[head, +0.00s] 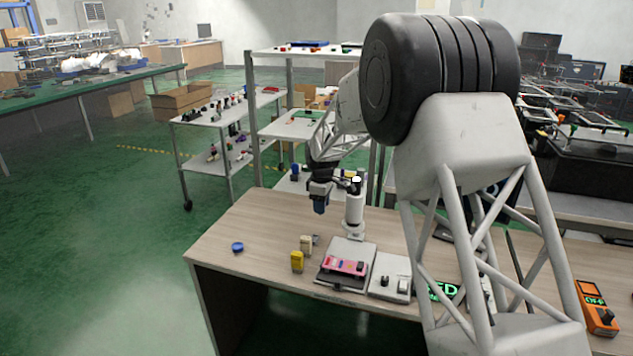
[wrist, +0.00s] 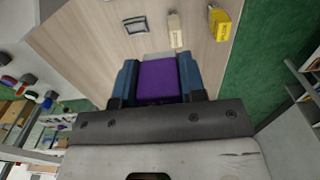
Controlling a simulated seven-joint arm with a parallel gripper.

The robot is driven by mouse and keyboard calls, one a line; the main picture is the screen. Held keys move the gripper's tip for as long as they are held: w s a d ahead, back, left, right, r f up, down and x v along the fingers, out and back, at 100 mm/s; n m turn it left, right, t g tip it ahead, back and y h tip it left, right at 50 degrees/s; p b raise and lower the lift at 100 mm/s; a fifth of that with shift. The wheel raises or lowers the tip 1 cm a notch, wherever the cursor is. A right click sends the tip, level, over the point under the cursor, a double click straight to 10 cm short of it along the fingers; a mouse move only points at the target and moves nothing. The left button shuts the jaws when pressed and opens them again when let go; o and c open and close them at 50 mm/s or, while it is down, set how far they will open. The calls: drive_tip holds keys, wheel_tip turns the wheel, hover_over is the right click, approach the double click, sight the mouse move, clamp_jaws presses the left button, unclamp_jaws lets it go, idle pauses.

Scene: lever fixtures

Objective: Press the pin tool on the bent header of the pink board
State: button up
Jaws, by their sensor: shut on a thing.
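The pink board (head: 345,267) lies on a dark-edged grey plate at the foot of a white upright press (head: 354,210) on the wooden table. Small dark and blue parts show on the board; I cannot tell which is the bent header. My gripper (head: 319,206) is above the table, left of the white press and behind the board. In the wrist view its blue fingers are shut on a purple block (wrist: 157,78). I cannot tell whether this is the pin tool. The board is not in the wrist view.
A yellow block (head: 297,261) and a beige block (head: 306,243) stand left of the board, and a blue round piece (head: 237,247) lies farther left. A light plate with small parts (head: 389,284) is right of the board. The table's left end is mostly clear.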

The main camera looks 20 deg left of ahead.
hover_over(328, 260)
wheel_tip(328, 260, down, 7)
drive_tip(key=shift+f, duration=0.15)
drive_tip(key=shift+f, duration=2.85)
drive_tip(key=shift+f, duration=0.55)
idle(0.3)
wheel_tip(328, 260, up, 7)
idle(1.3)
drive_tip(key=shift+r, duration=0.1)
